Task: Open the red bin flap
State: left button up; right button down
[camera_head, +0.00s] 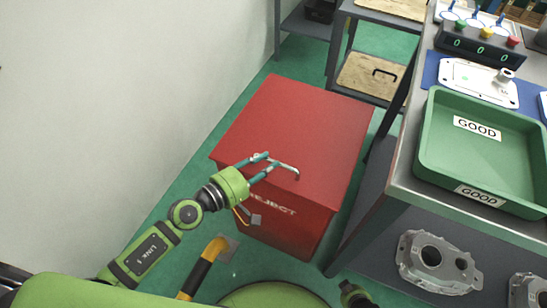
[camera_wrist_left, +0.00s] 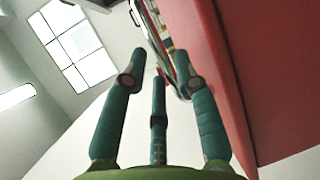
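The red bin (camera_head: 262,222), marked REJECT on its front, stands on the floor. Its flap (camera_head: 300,120) lies flat and closed on top, with a thin metal handle (camera_head: 287,167) near the front edge. My left gripper (camera_head: 264,167) is at the handle, just above the flap's front part. In the left wrist view the fingers (camera_wrist_left: 160,78) are spread apart, and the pale metal handle (camera_wrist_left: 181,75) passes near the right finger. I cannot tell whether they touch. The red surface (camera_wrist_left: 270,70) fills the right side there. My right gripper's fingers are not visible.
A workbench on the right holds a green GOOD tray (camera_head: 430,160) and a button box (camera_head: 480,45). A metal casting (camera_head: 437,262) lies on its lower shelf. A white wall (camera_head: 110,110) is at the left.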

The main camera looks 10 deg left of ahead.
aim_at(273, 160)
pick_arm(q)
jog(key=shift+x, duration=1.55)
grip_shut()
jog(key=shift+r, duration=0.1)
